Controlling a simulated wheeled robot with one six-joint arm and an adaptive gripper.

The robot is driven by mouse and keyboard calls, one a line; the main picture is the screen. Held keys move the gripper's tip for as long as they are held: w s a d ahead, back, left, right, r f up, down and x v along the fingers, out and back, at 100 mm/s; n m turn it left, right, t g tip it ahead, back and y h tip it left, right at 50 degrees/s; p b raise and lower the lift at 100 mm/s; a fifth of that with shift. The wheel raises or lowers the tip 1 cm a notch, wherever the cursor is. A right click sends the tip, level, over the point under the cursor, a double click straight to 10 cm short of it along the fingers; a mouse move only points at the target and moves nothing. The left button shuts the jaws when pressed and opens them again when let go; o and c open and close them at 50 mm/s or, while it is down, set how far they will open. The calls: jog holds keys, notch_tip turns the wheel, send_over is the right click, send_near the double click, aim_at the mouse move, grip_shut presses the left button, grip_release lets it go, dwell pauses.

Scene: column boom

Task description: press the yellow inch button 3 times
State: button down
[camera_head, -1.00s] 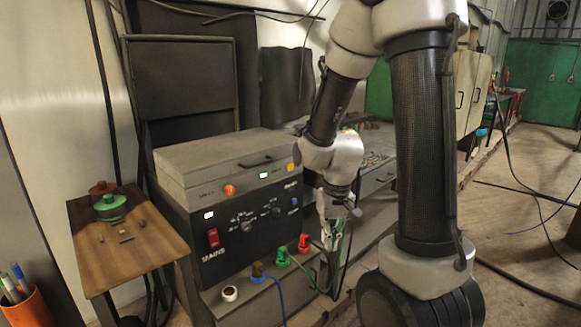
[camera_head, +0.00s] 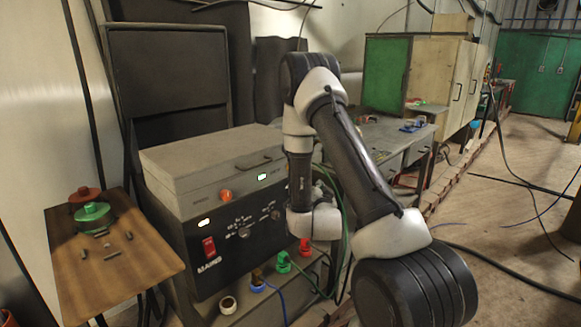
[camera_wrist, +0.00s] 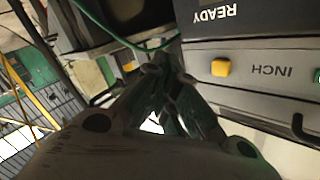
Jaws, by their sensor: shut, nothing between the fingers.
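The yellow inch button (camera_wrist: 221,67) shows in the wrist view on a light grey panel, beside the printed word INCH, which appears upside down. In the head view my arm hides the button. My gripper (camera_wrist: 158,72) is shut and empty in the wrist view. Its tips are to the left of the button in that picture; the gap in depth is hard to judge. In the head view the gripper is hidden behind my arm.
Coloured sockets and cables, including a green socket (camera_head: 283,262), sit below. A wooden side table (camera_head: 140,262) stands left. Green cables hang near my arm.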

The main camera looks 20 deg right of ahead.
notch_tip(320, 180, up, 5)
jog(key=shift+s+r+m+t+h, duration=0.15)
jog(key=shift+m+t+h, duration=0.4)
jog(key=shift+t, duration=0.55)
jog(key=w+a, duration=0.3)
jog(key=w, duration=0.5)
jog(key=shift+w, duration=0.2)
dwell(0.6)
jog(key=shift+w+a, duration=0.15)
jog(key=shift+w, duration=0.25)
jog(key=shift+w+a, duration=0.15)
jog(key=shift+w, duration=0.3)
dwell(0.9)
jog(key=shift+s, duration=0.1)
jog(key=shift+s+d, duration=0.3)
jog(key=shift+s, duration=0.45)
